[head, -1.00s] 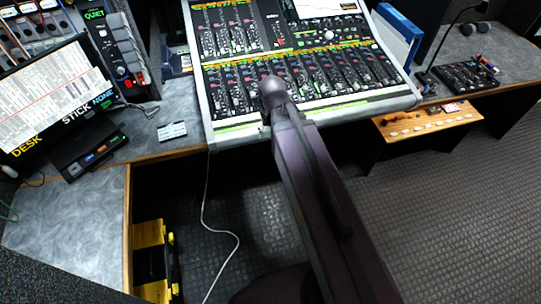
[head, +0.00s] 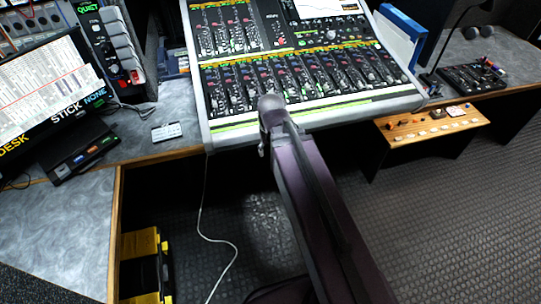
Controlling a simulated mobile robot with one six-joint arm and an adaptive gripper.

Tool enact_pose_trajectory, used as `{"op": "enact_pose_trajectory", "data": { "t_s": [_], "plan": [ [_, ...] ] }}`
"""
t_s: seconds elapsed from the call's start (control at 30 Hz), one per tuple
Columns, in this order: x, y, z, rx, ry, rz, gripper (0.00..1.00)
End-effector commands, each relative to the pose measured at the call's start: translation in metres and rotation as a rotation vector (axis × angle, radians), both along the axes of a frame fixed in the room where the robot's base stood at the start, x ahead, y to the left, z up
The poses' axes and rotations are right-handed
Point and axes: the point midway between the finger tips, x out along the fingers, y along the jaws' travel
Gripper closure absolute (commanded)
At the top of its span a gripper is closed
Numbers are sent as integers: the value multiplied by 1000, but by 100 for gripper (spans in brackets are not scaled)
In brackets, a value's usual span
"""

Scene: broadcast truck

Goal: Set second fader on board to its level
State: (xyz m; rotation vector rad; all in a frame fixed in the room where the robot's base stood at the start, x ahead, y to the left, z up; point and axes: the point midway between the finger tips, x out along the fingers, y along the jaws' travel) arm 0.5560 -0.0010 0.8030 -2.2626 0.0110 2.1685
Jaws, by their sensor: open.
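A large mixing console (head: 204,98) with rows of faders and knobs stands on the grey desk at the top middle. A wooden board (head: 400,132) with small knobs and pale round pieces sits at the desk's right front edge. Which of the two is the task's board, and which is its second fader, I cannot tell. Fader positions are too small to read. My arm reaches up the middle, and its rounded joint overlaps the console's front edge. My gripper does not show in the head view.
A screen (head: 40,85) with a chart and the words "STICK NONE" stands at left. A white card (head: 167,132) lies on the desk. A small black mixer (head: 468,78) is at right. A white cable (head: 203,215) hangs to the floor. A yellow and black case (head: 140,265) stands below.

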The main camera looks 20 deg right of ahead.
Motion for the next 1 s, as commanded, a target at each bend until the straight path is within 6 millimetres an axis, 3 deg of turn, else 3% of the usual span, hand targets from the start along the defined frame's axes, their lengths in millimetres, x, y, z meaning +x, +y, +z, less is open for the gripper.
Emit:
{"op": "enact_pose_trajectory", "data": {
  "t_s": [0.53, 0.6, 0.67, 0.87, 1.0],
  "plan": [
    [-1, 0, -8, 0, 2, 3, 31],
    [-1, 0, -8, 0, 2, 3, 43],
    [0, 0, -7, 0, 2, 3, 43],
    [13, -5, 6, 0, 4, 3, 43],
    [34, -14, 25, -1, 7, 3, 43]
  ]
}}
